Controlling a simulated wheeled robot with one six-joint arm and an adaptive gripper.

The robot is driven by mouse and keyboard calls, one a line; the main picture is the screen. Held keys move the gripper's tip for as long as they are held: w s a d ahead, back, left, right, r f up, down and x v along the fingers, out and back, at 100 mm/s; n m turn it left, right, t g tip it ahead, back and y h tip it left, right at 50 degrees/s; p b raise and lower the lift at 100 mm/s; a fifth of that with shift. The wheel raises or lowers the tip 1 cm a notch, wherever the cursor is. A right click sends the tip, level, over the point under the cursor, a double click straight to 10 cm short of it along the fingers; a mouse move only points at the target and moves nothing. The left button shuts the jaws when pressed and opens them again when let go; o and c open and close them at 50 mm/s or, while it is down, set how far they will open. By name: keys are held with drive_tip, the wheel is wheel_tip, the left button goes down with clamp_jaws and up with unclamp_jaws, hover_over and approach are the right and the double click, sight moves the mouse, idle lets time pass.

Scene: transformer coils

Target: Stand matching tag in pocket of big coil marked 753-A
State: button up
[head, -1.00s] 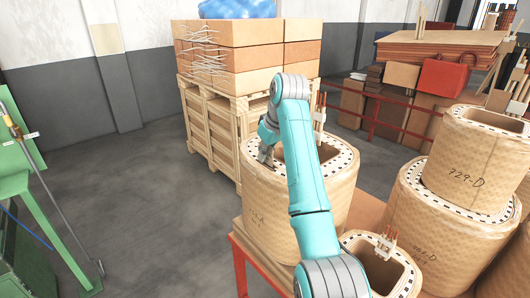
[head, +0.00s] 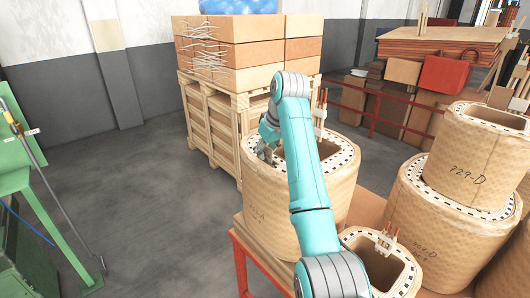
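A big tan coil (head: 263,201) stands on a red-framed table, with a handwritten mark on its side that is partly legible and seems to end in A. Its top rim has a black-and-white dashed band around an opening, which my arm partly covers. My gripper (head: 266,153) is at the left part of this rim, pointing down. Its fingers are small and dark here, so I cannot tell whether they are open or hold a tag. A pale piece with orange-brown leads (head: 320,113) stands at the coil's far right rim.
A smaller coil (head: 405,272) with a pale, marked piece (head: 383,243) on its rim stands in front. Stacked coils marked 729-D (head: 466,172) stand at right. A pallet crate with boxes (head: 212,128) is behind.

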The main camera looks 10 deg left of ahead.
wheel_tip(320, 180, up, 10)
drive_tip(key=shift+f, duration=0.1)
idle(0.4)
drive_tip(key=shift+s, duration=0.1)
